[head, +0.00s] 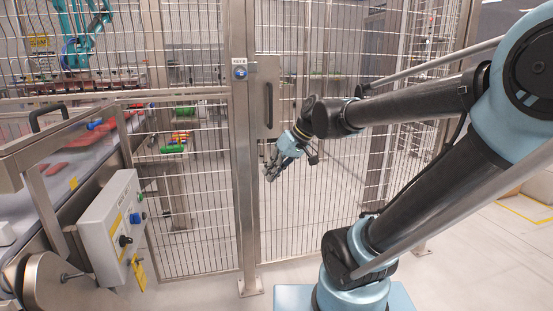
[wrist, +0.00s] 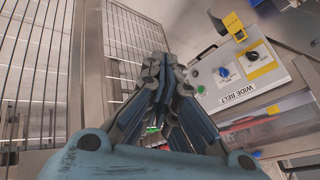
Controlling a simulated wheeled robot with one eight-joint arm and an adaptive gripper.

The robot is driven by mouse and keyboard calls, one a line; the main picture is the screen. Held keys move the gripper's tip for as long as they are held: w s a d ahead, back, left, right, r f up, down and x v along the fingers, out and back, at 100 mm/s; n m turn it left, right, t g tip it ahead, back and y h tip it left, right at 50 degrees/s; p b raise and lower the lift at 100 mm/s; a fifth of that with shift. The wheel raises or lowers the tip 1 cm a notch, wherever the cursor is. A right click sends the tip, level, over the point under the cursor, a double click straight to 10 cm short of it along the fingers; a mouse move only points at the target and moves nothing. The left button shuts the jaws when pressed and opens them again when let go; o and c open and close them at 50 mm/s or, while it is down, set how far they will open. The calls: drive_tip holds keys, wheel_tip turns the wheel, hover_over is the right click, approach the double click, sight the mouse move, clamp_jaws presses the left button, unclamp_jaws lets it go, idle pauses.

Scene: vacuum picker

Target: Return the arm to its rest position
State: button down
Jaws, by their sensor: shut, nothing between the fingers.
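My gripper (head: 272,172) hangs at the end of my arm in the middle of the head view, in front of the wire fence gate. In the wrist view my gripper (wrist: 158,68) has its fingers drawn together, with nothing seen between them. My arm reaches in from the right, bent at the elbow, with its blue and black links raised above the base. The gripper appears clear of the fence and the control box, though the exact gap to the gate cannot be told.
A wire fence with a gate and latch plate (head: 264,97) stands behind my gripper. A grey control box (head: 112,228) with knobs and a yellow tag is at left; it also shows in the wrist view (wrist: 238,75). A conveyor (head: 75,178) carries red pieces. Floor at right is open.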

drive_tip(key=s+d+f+m+h, duration=0.3)
drive_tip(key=s+d+f, duration=0.2)
drive_tip(key=d, duration=0.5)
drive_tip(key=s+d+f+m+h, duration=0.3)
drive_tip(key=s+d+f+m, duration=0.1)
drive_tip(key=d+f, duration=0.4)
drive_tip(key=s+d, duration=0.1)
drive_tip(key=d, duration=0.1)
drive_tip(key=shift+s+d+f+h, duration=0.3)
drive_tip(key=shift+f+h, duration=0.05)
drive_tip(key=shift+h, duration=0.05)
